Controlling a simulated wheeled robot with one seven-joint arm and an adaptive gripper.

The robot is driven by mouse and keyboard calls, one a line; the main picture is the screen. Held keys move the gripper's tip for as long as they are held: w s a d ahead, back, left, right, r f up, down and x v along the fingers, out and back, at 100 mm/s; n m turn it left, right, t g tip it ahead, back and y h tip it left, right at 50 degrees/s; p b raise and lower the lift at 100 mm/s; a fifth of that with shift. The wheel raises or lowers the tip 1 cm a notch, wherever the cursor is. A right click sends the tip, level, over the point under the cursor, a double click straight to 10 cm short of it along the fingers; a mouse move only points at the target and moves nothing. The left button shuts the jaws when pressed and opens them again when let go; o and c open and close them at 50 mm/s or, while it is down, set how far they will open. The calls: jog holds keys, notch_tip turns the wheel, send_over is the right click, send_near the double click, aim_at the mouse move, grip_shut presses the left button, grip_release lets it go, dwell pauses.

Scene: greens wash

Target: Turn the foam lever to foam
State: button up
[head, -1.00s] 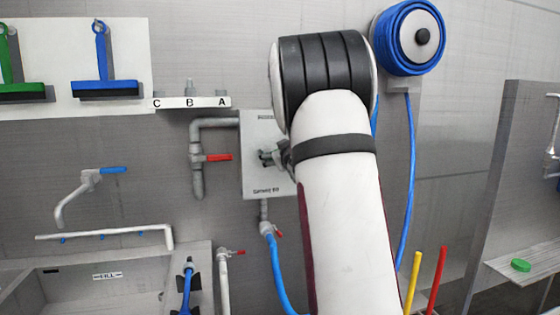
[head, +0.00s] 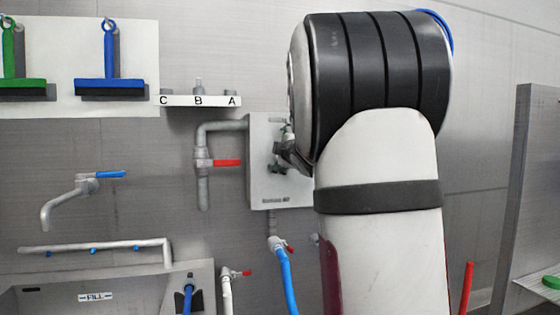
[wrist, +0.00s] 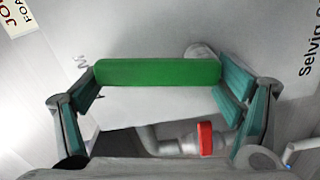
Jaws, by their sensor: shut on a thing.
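The foam lever (wrist: 157,72) is a green bar, lying level across the wrist view in front of the pale face of the foam box (wrist: 140,105). My gripper (wrist: 160,85) is shut on the lever, with one teal-padded finger at each end of it. A dark letter, perhaps W, shows just left of the lever. In the head view the foam box (head: 261,185) is on the wall, and my gripper (head: 284,155) is at its face, mostly hidden by my arm. The lever's contact with the pads is hard to make out there.
A pipe with a red-handled valve (head: 226,163) runs just left of the box. A blue hose (head: 287,280) hangs below it. A blue-handled tap (head: 110,174) and sink (head: 95,296) are further left. A partition (head: 508,190) stands at the right.

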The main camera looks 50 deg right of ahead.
jog(key=shift+w+a+r+n+b, duration=0.1)
jog(key=shift+a+r+n+b, duration=0.05)
jog(key=shift+n+b, duration=0.45)
jog(key=shift+w+a+r+n+b, duration=0.1)
jog(key=shift+a+r+n+b, duration=0.05)
jog(key=shift+n+b, duration=0.4)
jog(key=shift+a+n, duration=0.1)
jog(key=shift+n, duration=0.15)
jog(key=o, duration=1.5)
jog(key=shift+o, duration=0.2)
jog(key=shift+f, duration=0.1)
jog(key=shift+f, duration=0.1)
jog(key=shift+s+a, duration=0.1)
jog(key=v, duration=1.1)
jog(key=shift+s, duration=0.35)
jog(key=shift+a, duration=0.1)
